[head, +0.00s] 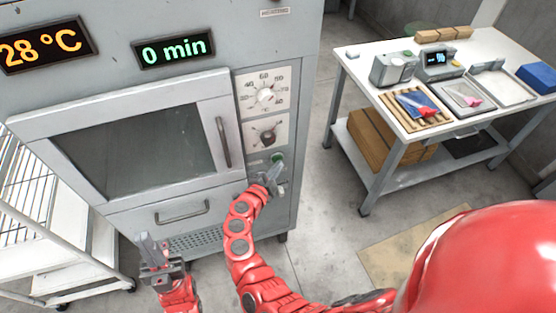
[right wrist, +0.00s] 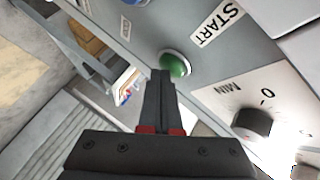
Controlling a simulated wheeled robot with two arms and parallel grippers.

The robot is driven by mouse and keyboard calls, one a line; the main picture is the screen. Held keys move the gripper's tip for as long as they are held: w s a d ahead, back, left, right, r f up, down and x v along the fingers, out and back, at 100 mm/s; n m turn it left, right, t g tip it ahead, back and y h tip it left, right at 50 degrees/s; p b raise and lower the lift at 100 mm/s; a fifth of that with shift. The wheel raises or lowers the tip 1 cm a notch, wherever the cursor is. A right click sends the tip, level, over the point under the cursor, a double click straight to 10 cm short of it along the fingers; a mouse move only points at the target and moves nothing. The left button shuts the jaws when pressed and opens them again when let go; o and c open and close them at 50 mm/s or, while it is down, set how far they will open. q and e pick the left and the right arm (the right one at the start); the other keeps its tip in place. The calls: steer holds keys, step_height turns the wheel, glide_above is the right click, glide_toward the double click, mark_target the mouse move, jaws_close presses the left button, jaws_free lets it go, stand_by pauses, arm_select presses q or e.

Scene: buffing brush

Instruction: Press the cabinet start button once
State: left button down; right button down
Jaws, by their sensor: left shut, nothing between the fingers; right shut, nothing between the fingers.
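The grey cabinet (head: 300,60) stands at the left of the head view, its door closed. Its displays read 28 °C and 0 min. The green start button (head: 277,157) is on its control panel below the dials; in the right wrist view the green button (right wrist: 176,63) sits beside the START label (right wrist: 216,22). My right gripper (head: 274,170) is shut and empty, its fingertips (right wrist: 162,74) right at the button's edge in the wrist view. I cannot tell whether they touch it. My left gripper (head: 150,240) is shut, empty and upright in front of the cabinet's lower part.
A dial marked MIN (right wrist: 252,124) is beside the button. A white table (head: 355,68) with trays and small devices stands at the right. A wire rack cart (head: 60,255) stands left of the cabinet. Floor is open between cabinet and table.

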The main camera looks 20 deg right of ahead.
steer(key=shift+w, duration=0.3)
stand_by(0.4)
steer(key=shift+s, duration=0.15)
steer(key=shift+s+p, duration=0.3)
steer(key=shift+s, duration=0.5)
steer(key=s+p, duration=0.1)
steer(key=s, duration=0.4)
steer(key=shift+d, duration=0.15)
stand_by(0.6)
